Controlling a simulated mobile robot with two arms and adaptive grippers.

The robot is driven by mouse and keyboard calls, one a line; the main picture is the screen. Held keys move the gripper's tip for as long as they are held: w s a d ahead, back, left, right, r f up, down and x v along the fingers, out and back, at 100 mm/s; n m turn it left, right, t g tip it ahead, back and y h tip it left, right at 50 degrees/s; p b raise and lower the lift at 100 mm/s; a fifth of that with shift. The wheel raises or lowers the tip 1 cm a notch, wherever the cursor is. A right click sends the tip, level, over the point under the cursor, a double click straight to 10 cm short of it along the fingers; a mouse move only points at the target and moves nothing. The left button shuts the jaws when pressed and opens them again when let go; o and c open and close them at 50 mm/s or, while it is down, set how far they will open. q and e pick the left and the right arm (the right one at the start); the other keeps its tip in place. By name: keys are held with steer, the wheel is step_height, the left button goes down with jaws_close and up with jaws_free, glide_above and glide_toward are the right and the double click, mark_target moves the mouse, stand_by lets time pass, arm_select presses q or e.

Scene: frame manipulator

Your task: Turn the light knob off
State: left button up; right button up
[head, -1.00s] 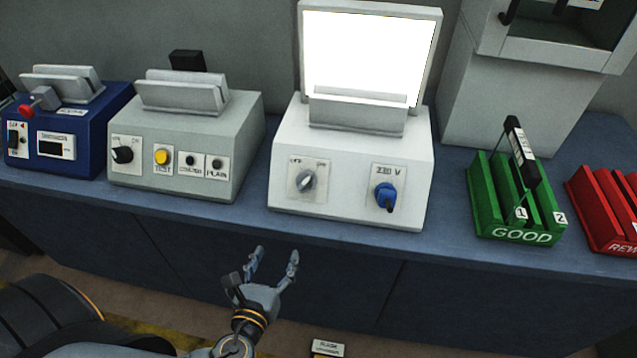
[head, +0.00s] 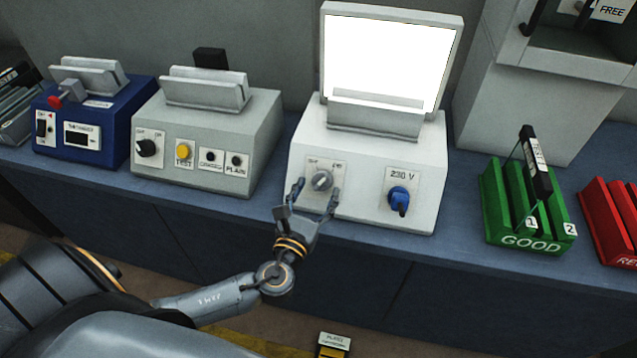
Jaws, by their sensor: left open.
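The light knob (head: 321,180) is a small grey knob on a labelled plate, on the front of the white light box (head: 294,200). The box's screen (head: 390,62) glows bright white. My left gripper (head: 315,190) is open in front of the plate, with one finger at each side of the knob, slightly below it. I cannot tell whether the fingers touch the knob. The small lettering on the plate is too blurred to read. My right gripper is not in view.
A blue plug knob (head: 399,199) marked 230 V sits to the right on the same box. A grey test box (head: 262,130) and a blue device (head: 112,127) stand to the left. Green GOOD (head: 530,242) and red (head: 608,225) racks stand to the right.

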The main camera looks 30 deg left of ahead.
arm_select(q)
steer(key=shift+w+a, duration=0.1)
steer(key=shift+w, duration=0.75)
steer(key=shift+c, duration=0.5)
steer(key=c, duration=1.1)
steer(key=shift+o, duration=0.2)
